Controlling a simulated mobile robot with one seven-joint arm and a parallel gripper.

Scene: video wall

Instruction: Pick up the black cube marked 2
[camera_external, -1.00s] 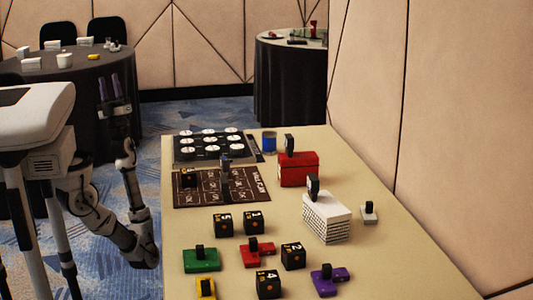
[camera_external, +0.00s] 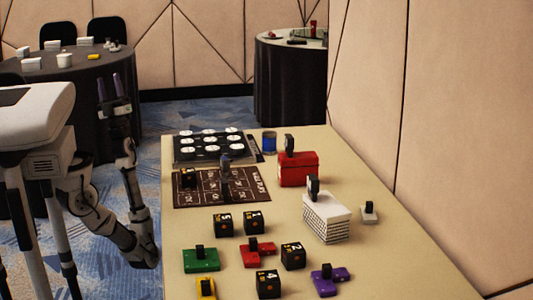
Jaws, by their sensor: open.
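The black cube marked 2 (camera_external: 293,256) sits on the beige table, right of the red piece and behind the purple piece. A white 2 shows on its top. Other black cubes stand near it: one marked 4 (camera_external: 268,284) in front to its left, one marked 5 (camera_external: 224,224) and one that looks marked 1 (camera_external: 254,222) behind to its left. My gripper (camera_external: 118,84) is raised left of the table, fingers pointing up, open and empty, far from the cube.
Green (camera_external: 201,259), red (camera_external: 257,252), purple (camera_external: 330,280) and yellow (camera_external: 206,289) knobbed pieces lie around the cubes. A white box (camera_external: 326,220), a red box (camera_external: 299,170), a blue cup (camera_external: 269,142) and a brown board (camera_external: 210,194) stand farther back. The table's right side is mostly clear.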

